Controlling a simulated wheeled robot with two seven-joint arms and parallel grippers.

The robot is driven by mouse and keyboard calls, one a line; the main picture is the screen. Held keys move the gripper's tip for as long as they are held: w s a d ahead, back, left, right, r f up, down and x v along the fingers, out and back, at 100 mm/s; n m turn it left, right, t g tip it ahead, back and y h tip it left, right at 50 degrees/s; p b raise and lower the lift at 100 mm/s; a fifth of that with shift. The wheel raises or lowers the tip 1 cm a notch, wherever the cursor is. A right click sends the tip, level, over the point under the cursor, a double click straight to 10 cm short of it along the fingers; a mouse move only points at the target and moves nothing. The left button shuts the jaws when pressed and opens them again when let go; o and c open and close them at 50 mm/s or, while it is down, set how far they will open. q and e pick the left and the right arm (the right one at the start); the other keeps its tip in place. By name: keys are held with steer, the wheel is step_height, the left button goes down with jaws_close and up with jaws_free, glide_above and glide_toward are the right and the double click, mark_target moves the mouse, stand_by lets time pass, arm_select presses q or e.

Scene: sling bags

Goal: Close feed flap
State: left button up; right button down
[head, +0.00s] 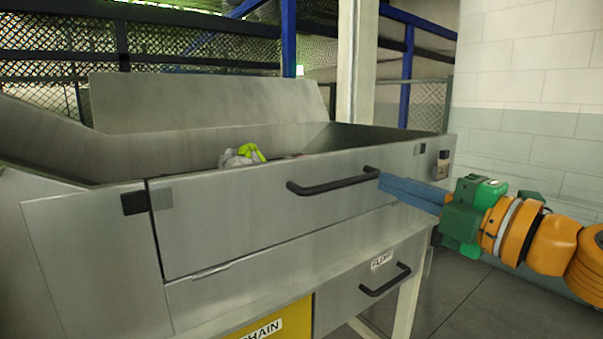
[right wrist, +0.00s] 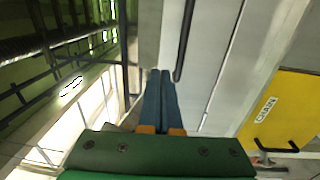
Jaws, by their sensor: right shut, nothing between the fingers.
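The feed flap (head: 235,222) is the grey metal front panel of the hopper, with a black bar handle (head: 330,187). It stands upright, about in line with the panel at its left; a narrow dark gap shows along its left edge. I cannot tell if it is fully shut. My right gripper (head: 382,182) has its blue fingers together, empty, tips at the handle's right end. In the right wrist view the fingertips (right wrist: 160,72) are beside the handle (right wrist: 184,42), against or close to the flap; contact is unclear. My left gripper is not in view.
The open hopper (head: 190,147) holds a grey and yellow-green bundle (head: 242,155). Below is a drawer front (head: 350,292) with a black handle (head: 386,280), and a yellow panel (head: 285,318) labelled with partly hidden text. A white block wall (head: 530,70) stands at right; grey floor lies below.

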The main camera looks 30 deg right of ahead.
mark_target(320, 157)
steer(key=w+p, duration=0.2)
steer(key=w, duration=0.2)
steer(key=w+p, duration=0.3)
steer(key=w, duration=0.1)
steer(key=w+r+p, duration=0.1)
steer(key=w+p, duration=0.1)
steer(key=w, duration=0.3)
steer(key=shift+a+p, duration=0.25)
steer(key=shift+p, duration=0.05)
steer(key=shift+w+f, duration=0.1)
steer(key=shift+w, duration=0.3)
